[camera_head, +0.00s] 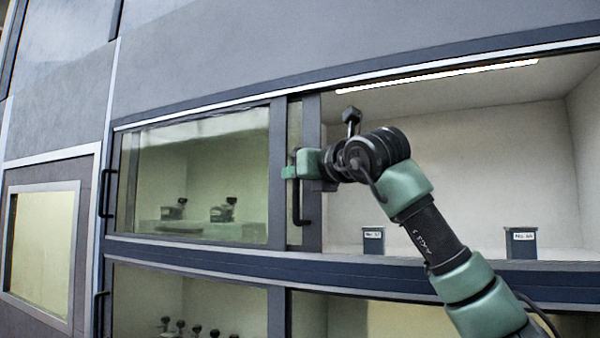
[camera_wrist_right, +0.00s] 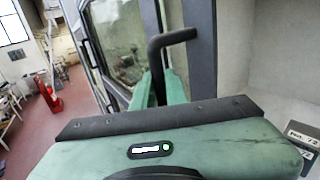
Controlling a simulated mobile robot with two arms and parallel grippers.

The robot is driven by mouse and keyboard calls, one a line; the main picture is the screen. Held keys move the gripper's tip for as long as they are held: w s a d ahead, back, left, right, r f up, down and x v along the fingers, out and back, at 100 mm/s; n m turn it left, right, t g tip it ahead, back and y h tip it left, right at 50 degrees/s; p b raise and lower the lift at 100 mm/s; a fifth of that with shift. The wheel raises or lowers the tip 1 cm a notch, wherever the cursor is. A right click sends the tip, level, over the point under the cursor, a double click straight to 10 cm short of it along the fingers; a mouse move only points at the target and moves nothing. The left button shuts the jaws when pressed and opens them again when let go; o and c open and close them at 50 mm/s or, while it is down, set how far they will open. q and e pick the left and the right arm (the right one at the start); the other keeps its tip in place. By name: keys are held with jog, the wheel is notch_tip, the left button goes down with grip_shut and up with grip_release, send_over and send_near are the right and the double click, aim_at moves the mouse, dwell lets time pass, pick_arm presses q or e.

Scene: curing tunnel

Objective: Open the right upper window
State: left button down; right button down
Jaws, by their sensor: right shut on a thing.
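The right upper window (camera_head: 312,225) is a sliding pane with a dark frame. It stands to the left, largely overlapping the left upper window (camera_head: 195,180), and the right part of the upper opening is uncovered. My right gripper (camera_head: 290,172) is shut on the window's dark vertical handle (camera_head: 297,205). In the right wrist view, the bent upper end of the handle (camera_wrist_right: 172,40) rises between the green fingers (camera_wrist_right: 165,88). My left gripper is not in view.
Inside the open upper compartment stand two small labelled dark bins (camera_head: 373,241) (camera_head: 521,242). A light strip (camera_head: 440,76) runs along its ceiling. Lower windows (camera_head: 190,305) lie below the ledge. Red objects (camera_wrist_right: 50,97) stand on the floor to the left in the wrist view.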

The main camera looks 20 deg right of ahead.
jog(key=c, duration=1.4)
grip_release()
jog(key=shift+s+d, duration=0.1)
jog(key=shift+s, duration=0.05)
jog(key=shift+c, duration=0.2)
jog(key=s+b, duration=0.4)
jog(key=s, duration=0.3)
jog(key=shift+s+d, duration=0.35)
jog(key=shift+d, duration=0.1)
